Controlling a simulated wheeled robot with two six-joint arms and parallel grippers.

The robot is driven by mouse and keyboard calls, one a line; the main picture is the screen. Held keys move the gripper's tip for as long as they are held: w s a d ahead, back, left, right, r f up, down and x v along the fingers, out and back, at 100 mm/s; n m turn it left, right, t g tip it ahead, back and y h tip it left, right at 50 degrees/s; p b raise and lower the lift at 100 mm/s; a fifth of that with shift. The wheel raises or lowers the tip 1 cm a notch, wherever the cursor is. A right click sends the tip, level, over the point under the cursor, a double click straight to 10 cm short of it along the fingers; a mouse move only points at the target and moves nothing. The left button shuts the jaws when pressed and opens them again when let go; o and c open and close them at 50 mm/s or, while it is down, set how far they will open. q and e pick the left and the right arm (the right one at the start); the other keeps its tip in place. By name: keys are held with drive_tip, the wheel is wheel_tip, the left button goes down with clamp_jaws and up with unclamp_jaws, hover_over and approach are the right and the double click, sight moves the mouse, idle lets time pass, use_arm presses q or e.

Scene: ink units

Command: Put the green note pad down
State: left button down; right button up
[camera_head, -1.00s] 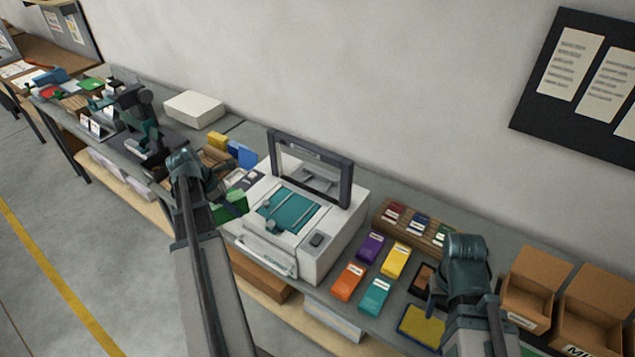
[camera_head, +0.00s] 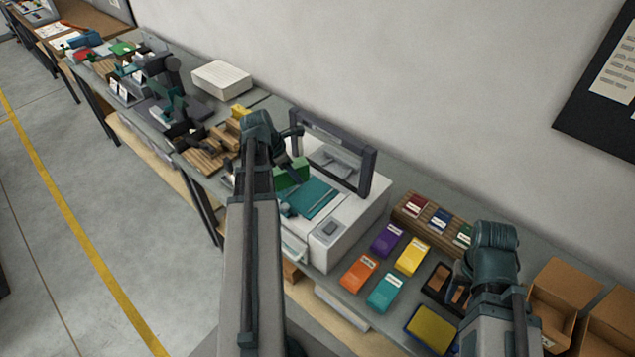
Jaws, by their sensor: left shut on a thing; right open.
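The green note pad (camera_head: 292,173) is held by my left gripper (camera_head: 283,160), which is shut on it. The pad is at the left side of the white machine (camera_head: 345,233), beside its teal bed (camera_head: 312,198). The gripper and arm hide part of the pad, and I cannot tell whether it touches the machine. My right gripper (camera_head: 466,283) is open, near a dark tray (camera_head: 436,284) at the right of the bench.
The machine's dark frame (camera_head: 372,172) stands raised behind the bed. Purple, orange, yellow and teal packs (camera_head: 386,293) lie right of the machine. A yellow pad (camera_head: 431,329) and cardboard boxes (camera_head: 562,300) are further right. A wooden rack (camera_head: 205,157) stands left.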

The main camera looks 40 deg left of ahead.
use_arm(q)
approach(321, 188)
drive_tip(key=shift+w+f, duration=0.65)
drive_tip(key=shift+f, duration=0.3)
drive_tip(key=shift+w+d, duration=0.25)
drive_tip(key=shift+d, duration=0.05)
wheel_tip(321, 188, down, 4)
drive_tip(key=b, duration=0.4)
drive_tip(key=shift+w+d+r, duration=0.15)
drive_tip(key=shift+f, duration=0.25)
drive_tip(key=shift+c, duration=1.6)
unclamp_jaws()
drive_tip(key=shift+r, duration=0.1)
